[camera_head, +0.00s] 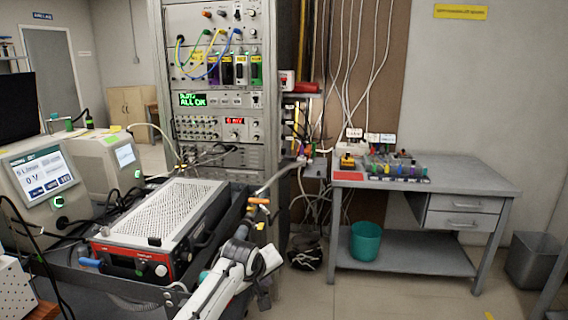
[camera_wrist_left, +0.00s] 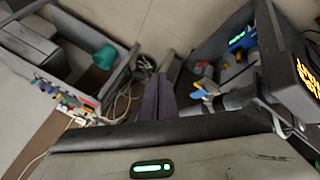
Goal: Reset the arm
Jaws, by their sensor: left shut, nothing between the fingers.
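My left arm (camera_head: 215,287) reaches in from the bottom of the head view, over the front right side of the dark cart. Its gripper is small and hard to make out there. In the left wrist view my left gripper (camera_wrist_left: 158,92) shows as two dark fingers close together, shut and empty. My right gripper is in neither view.
A red-and-grey instrument (camera_head: 160,225) sits in the dark cart beside my arm. A tall equipment rack (camera_head: 222,110) stands behind it. A grey table (camera_head: 455,175) with small coloured items is at right, a teal bin (camera_head: 365,242) on its lower shelf. Floor between is partly open.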

